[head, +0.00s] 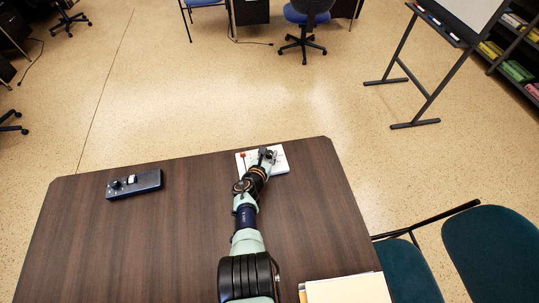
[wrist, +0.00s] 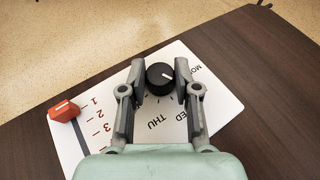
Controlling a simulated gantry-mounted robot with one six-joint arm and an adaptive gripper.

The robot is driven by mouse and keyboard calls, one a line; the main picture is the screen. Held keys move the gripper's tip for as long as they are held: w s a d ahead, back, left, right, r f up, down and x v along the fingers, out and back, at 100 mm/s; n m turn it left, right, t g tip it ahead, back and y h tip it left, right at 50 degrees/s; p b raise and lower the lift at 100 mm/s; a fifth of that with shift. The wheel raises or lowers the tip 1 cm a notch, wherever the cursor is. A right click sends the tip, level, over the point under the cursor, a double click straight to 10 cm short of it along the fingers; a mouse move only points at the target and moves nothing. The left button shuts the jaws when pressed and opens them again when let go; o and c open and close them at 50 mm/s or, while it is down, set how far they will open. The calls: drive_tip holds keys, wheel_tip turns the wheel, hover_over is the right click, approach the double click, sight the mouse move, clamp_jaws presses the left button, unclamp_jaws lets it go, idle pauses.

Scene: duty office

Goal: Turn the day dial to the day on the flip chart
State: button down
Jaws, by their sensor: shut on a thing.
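The day dial (wrist: 160,78) is a round black knob with a white pointer line, on a white panel (wrist: 220,96). In the wrist view the pointer aims right and slightly up. Parts of the day labels show, MO, ED and THU; others are hidden behind my gripper. My gripper (wrist: 161,76) is shut on the dial, one finger on each side. In the head view my gripper (head: 267,154) is over the panel (head: 281,162) at the table's far edge. The flip chart (head: 470,12) stands at the upper right; its writing is out of frame.
A red slider (wrist: 63,110) sits beside numbers on the same panel. A dark control box (head: 134,185) with knobs lies left on the brown table (head: 160,245). Folders (head: 345,290) lie at the front right. Teal chairs (head: 490,250) stand right of the table.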

drive_tip(key=m+h+b, duration=0.1)
drive_tip(key=b, duration=0.1)
drive_tip(key=f+m+g+h+b, duration=0.1)
drive_tip(key=m+h+b, duration=0.1)
drive_tip(key=b, duration=0.1)
drive_tip(key=shift+w+a+g, duration=0.15)
drive_tip(key=shift+g, duration=0.15)
drive_tip(key=b, duration=0.1)
drive_tip(key=m+g+h+b, duration=0.1)
drive_tip(key=b, duration=0.1)
drive_tip(key=shift+r+h, duration=0.2)
drive_tip(key=shift+h, duration=0.1)
drive_tip(key=shift+m, duration=0.3)
drive_tip(key=shift+r+b, duration=0.25)
drive_tip(key=shift+b, duration=0.15)
drive_tip(key=c, duration=0.8)
unclamp_jaws()
drive_tip(key=shift+c, duration=0.2)
